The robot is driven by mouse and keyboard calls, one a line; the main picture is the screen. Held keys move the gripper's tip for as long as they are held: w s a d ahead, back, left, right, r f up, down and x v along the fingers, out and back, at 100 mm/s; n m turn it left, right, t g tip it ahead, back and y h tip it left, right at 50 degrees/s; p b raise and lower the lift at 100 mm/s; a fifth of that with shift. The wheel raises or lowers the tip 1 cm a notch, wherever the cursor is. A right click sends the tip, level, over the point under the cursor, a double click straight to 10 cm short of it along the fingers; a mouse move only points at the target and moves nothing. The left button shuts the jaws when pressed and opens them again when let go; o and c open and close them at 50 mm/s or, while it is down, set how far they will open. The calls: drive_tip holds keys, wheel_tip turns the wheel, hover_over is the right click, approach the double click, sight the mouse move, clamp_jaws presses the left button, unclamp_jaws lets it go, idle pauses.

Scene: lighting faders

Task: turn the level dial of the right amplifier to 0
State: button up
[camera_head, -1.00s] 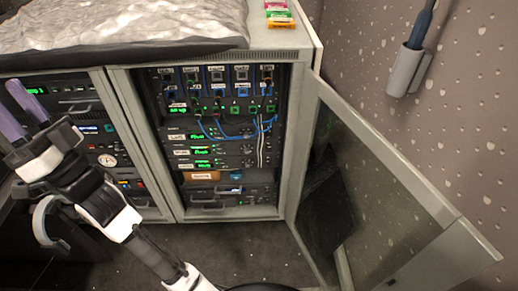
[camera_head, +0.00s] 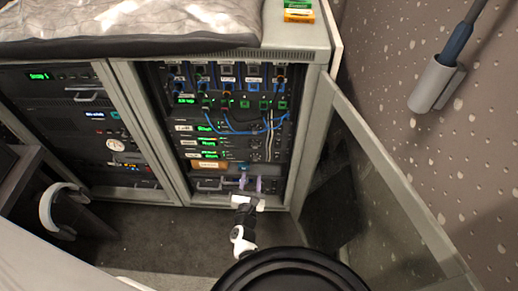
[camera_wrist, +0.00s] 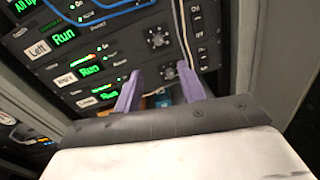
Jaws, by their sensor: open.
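The right amplifier (camera_wrist: 85,74) is a dark rack unit with a white "Right" label and a green "Run" display, below the left amplifier (camera_wrist: 60,45). In the head view the right amplifier (camera_head: 208,143) is in the middle of the open rack. My gripper (camera_wrist: 160,69) is open and empty, with purple fingers pointing at the rack. In the head view my gripper (camera_head: 251,181) appears low in front of the rack, below the amplifiers.
A third amplifier (camera_head: 209,156) sits under the right one. Blue patch cables (camera_head: 240,131) hang above, and white cables (camera_head: 268,146) run down beside the dials. The open glass door (camera_head: 375,190) stands at right. A second equipment bay (camera_head: 70,130) is at left.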

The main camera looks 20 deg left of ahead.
sight(255, 148)
drive_tip(key=x, duration=1.3)
drive_tip(key=shift+a, duration=0.1)
clamp_jaws()
